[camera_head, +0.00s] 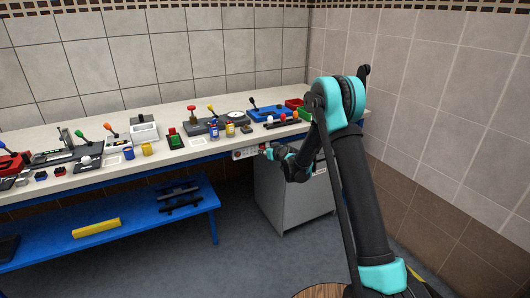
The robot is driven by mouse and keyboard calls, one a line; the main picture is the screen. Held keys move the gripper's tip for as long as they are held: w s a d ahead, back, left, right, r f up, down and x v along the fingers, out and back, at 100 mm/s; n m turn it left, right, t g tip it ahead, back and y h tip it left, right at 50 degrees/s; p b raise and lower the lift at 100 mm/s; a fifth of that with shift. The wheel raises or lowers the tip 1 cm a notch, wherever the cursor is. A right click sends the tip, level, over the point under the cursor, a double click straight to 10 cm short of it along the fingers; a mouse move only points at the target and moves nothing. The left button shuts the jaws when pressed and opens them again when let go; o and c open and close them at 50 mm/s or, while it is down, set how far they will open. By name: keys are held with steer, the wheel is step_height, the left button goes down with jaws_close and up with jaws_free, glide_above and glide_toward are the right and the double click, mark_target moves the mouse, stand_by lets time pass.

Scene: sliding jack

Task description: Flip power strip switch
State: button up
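A small pale panel with dark marks, which looks like the power strip (243,154), is fixed on the front edge of the workbench, left of my gripper. My gripper (267,150) is at the end of the black and teal arm, close to the right end of the strip. A small red spot shows by the fingertips; I cannot tell if it is the switch. Whether the fingers touch the strip is too small to tell. The fingers are too small and dark to show if they are open or shut.
The white workbench (185,163) runs along the tiled wall, with several lever devices, cups and trays on it. A grey cabinet (290,205) stands below the gripper. A blue lower shelf (150,228) holds a yellow bar (96,228). The floor in front is clear.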

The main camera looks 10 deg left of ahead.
jaws_close()
steer(key=shift+f, duration=0.1)
steer(key=shift+f+t+y, duration=0.3)
steer(key=shift+t+y, duration=0.5)
steer(key=shift+t, duration=0.3)
steer(key=o, duration=0.5)
jaws_free()
steer(key=shift+o, duration=0.2)
